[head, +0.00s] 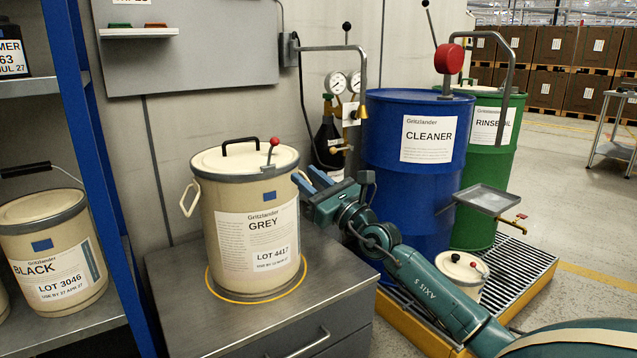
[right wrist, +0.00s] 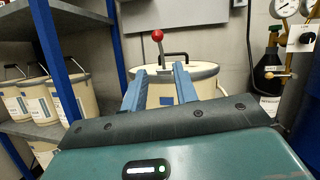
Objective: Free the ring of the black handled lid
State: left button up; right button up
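The cream GREY pail (head: 258,232) stands upright on the metal cabinet, with a yellow ring around its foot. Its cream lid (head: 225,160) has a black handle (head: 240,142). A grey ring (head: 232,178) runs around the lid's rim, and its lever with a red ball (head: 274,142) stands up at the front right. In the right wrist view, the red ball (right wrist: 157,35) shows above and between my fingers. My right gripper (head: 308,180) is open and empty, just right of the pail's upper side; I cannot tell if it touches. My left gripper is out of view.
A BLACK pail (head: 55,252) stands on the left shelf behind a blue post (head: 85,150). A gauge and bottle (head: 328,140) are behind my right gripper. Blue (head: 410,180) and green drums stand at the right. The cabinet top (head: 180,290) is clear around the pail.

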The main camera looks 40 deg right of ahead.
jog(key=shift+v, duration=1.45)
